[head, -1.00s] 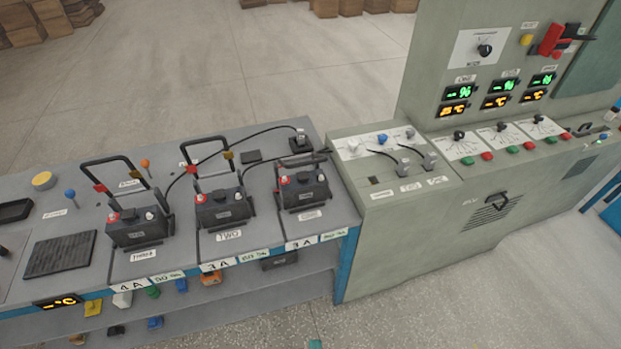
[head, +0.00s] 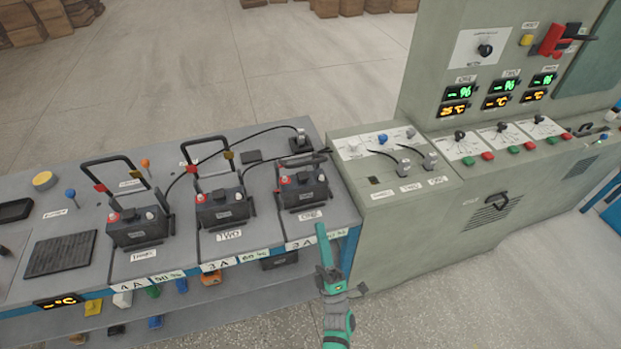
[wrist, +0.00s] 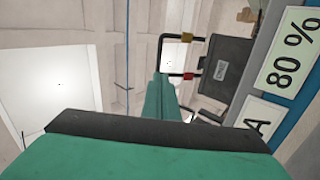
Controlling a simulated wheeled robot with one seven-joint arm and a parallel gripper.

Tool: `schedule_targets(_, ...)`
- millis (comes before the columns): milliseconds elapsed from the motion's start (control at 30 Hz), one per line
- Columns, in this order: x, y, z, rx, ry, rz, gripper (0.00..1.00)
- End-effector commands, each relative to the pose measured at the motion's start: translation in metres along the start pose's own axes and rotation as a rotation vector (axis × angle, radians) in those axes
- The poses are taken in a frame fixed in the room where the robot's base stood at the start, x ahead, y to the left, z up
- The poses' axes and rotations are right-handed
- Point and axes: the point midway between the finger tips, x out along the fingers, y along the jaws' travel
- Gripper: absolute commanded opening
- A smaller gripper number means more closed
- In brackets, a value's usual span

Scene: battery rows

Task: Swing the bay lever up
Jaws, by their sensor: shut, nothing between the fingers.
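Three black batteries stand in bays on the grey bench: THREE (head: 138,227), TWO (head: 221,207) and ONE (head: 303,188). A black U-shaped lever (head: 111,162) stands raised over bay three, and another (head: 207,170) over bay two. The bar at bay one (head: 302,160) sits much lower, close behind its battery. My gripper (head: 321,228) is shut and empty, its green fingers pointing up in front of bay one's front edge. In the wrist view its fingers (wrist: 160,90) reach toward a black U-shaped bar (wrist: 162,45) with yellow and red bands, beside a black battery (wrist: 226,68).
A grey-green cabinet (head: 495,235) with switches and displays stands right of the bench. Label strips line the bench front, and one reading 80 % (wrist: 292,55) is close in the wrist view. A lower shelf holds small coloured objects.

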Motion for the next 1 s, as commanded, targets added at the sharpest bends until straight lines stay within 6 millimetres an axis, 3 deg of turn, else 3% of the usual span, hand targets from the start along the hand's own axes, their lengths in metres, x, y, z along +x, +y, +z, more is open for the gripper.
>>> schedule_targets(133, 0.012, -0.002, 0.004, -0.039, 0.018, 0.021, 0.00)
schedule_targets(633, 0.021, -0.002, 0.004, -0.044, 0.021, 0.024, 0.00)
schedule_targets(1000, 0.083, 0.000, 0.002, -0.044, 0.022, 0.025, 0.00)
